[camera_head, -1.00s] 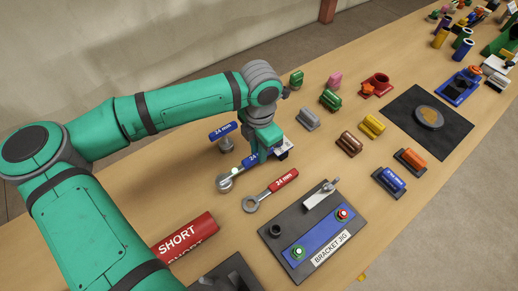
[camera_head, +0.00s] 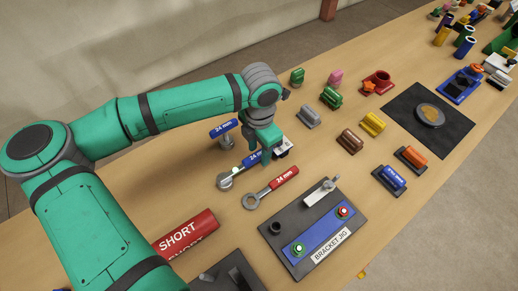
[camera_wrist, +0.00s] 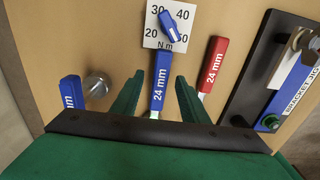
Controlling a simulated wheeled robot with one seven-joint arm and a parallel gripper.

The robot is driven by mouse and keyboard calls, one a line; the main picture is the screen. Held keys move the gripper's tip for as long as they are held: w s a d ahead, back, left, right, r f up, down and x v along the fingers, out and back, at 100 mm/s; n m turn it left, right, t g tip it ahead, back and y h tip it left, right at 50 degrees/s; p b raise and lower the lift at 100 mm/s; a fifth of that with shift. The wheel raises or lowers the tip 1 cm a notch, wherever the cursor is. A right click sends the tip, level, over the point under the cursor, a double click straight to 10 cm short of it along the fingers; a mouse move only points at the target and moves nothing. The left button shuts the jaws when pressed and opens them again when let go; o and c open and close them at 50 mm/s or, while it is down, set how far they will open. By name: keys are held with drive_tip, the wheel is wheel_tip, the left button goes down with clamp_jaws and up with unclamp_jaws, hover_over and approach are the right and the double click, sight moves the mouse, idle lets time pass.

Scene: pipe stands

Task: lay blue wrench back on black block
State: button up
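A blue-handled 24 mm wrench (camera_head: 253,157) lies with its grey ring end at the lower left, by a small green-white light. My gripper (camera_head: 267,157) is over its handle. In the wrist view the blue handle (camera_wrist: 158,85) runs between my two green fingers (camera_wrist: 160,97), with a gap on each side, so the gripper looks open around it. A second blue 24 mm handle (camera_head: 222,130) is up on a metal post behind; it shows at left in the wrist view (camera_wrist: 72,93). A dark block (camera_head: 238,272) is cut off at the bottom edge; I cannot tell whether it is the black block.
A red-handled wrench (camera_head: 283,178) lies close to the right. A white dial card (camera_wrist: 151,30) with a blue pointer is just beyond the handle. The bracket jig (camera_head: 270,232) and red SHORT piece (camera_head: 186,234) are nearer. Several coloured blocks stand farther right.

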drive_tip(key=shift+r, duration=2.5)
wheel_tip(320, 180, up, 11)
drive_tip(key=shift+f, duration=0.1)
